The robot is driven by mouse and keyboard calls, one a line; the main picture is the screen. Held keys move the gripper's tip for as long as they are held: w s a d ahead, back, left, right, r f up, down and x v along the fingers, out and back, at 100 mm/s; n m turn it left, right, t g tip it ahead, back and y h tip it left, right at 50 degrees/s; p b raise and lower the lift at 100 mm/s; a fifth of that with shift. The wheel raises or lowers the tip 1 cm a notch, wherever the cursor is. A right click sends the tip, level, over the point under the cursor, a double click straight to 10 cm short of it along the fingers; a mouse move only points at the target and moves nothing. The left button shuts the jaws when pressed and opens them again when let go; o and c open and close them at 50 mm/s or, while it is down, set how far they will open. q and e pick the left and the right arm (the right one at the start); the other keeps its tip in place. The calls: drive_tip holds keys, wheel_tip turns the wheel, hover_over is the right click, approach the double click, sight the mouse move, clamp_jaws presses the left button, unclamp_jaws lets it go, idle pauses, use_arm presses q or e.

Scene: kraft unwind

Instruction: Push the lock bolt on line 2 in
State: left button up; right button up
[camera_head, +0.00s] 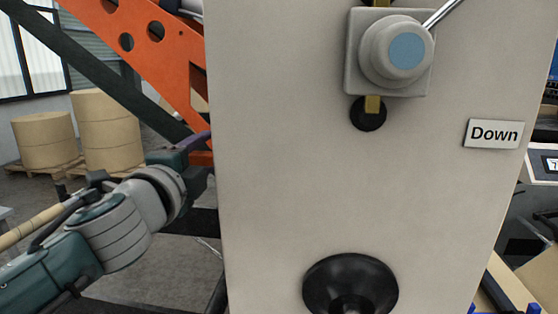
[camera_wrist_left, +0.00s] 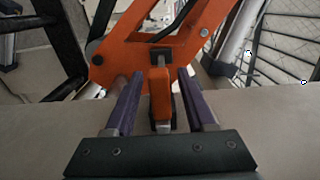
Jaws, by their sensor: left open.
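My left gripper (camera_head: 193,143) is at the left edge of the big beige panel (camera_head: 280,180) in the head view, its fingers partly hidden behind that edge. In the left wrist view the gripper (camera_wrist_left: 160,76) is open, with two purple fingers apart. An orange block (camera_wrist_left: 160,97), which may be the lock bolt's handle, stands between the fingers with gaps on both sides. It is in front of the orange machine arm (camera_wrist_left: 190,42). I cannot tell how far any bolt is in. My right gripper is not in view.
The panel bears a grey knob with a blue cap (camera_head: 406,51), a "Down" label (camera_head: 494,134) and a black round knob (camera_head: 350,284). Brown paper rolls (camera_head: 106,130) stand on pallets at the back left. Black frame bars (camera_wrist_left: 72,40) flank the orange arm.

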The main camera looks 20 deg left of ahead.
sight(196, 162)
use_arm(q)
drive_tip(key=b+v, duration=0.1)
drive_tip(key=v, duration=0.6)
drive_tip(key=shift+f, duration=0.15)
drive_tip(key=shift+s+d, duration=0.15)
drive_tip(key=shift+s, duration=0.35)
drive_tip(key=s+f+n+g+p, duration=0.2)
drive_tip(key=s+f+n+g, duration=0.5)
drive_tip(key=s+n, duration=0.25)
drive_tip(key=s+d+f+n+g+h, duration=0.1)
drive_tip(key=s+d+n+g+h, duration=0.1)
drive_tip(key=s, duration=0.5)
drive_tip(key=s+d+f+n+g+h+p, duration=0.1)
drive_tip(key=s+d+f+n+g+h, duration=0.1)
drive_tip(key=s+d+g, duration=0.3)
drive_tip(key=s+d, duration=0.2)
drive_tip(key=shift+s+d+f, duration=0.2)
drive_tip(key=shift+s+f, duration=0.1)
drive_tip(key=shift+s, duration=0.1)
drive_tip(key=shift+a, duration=0.1)
